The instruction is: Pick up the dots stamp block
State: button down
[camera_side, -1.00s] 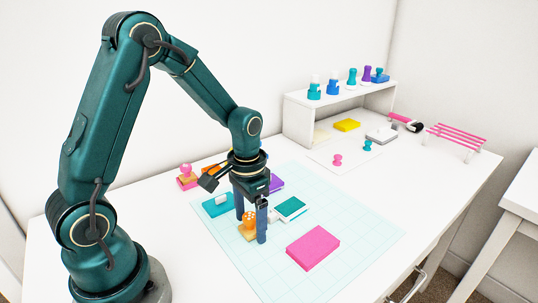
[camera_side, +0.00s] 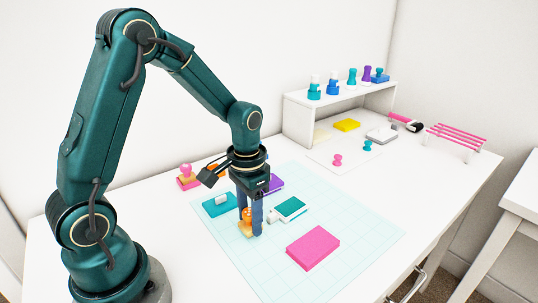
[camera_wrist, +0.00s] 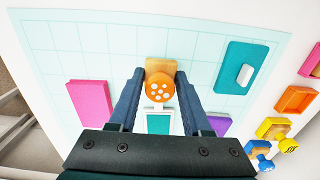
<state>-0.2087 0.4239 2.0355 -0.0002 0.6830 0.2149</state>
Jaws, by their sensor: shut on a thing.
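The dots stamp block (camera_side: 246,231) is a tan block with a round orange knob (camera_side: 247,214) on top. In the wrist view the knob's white dots (camera_wrist: 160,88) show, with the tan block (camera_wrist: 161,65) beyond it. My gripper (camera_side: 250,226) points straight down, its blue fingers closed in on both sides of the stamp. It is shut on the stamp, with one finger at each side in the wrist view (camera_wrist: 160,78). The stamp is upright and at the cutting mat; the fingers partly hide it in the side view.
The pale grid mat (camera_side: 345,215) holds a teal pad with a grey handle (camera_side: 219,204), a white-framed teal pad (camera_side: 291,208) close right of my gripper, and a pink block (camera_side: 313,248). A purple item (camera_side: 276,184) lies behind. A shelf (camera_side: 340,97) with bottles stands at the back.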

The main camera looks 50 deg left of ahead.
jog(key=r, duration=0.2)
jog(key=a+r, duration=0.1)
jog(key=shift+s+a+r, duration=0.1)
jog(key=shift+s+r, duration=0.15)
jog(key=shift+r, duration=0.15)
jog(key=s+a+r, duration=0.6)
jog(key=a, duration=0.2)
jog(key=shift+a, duration=0.25)
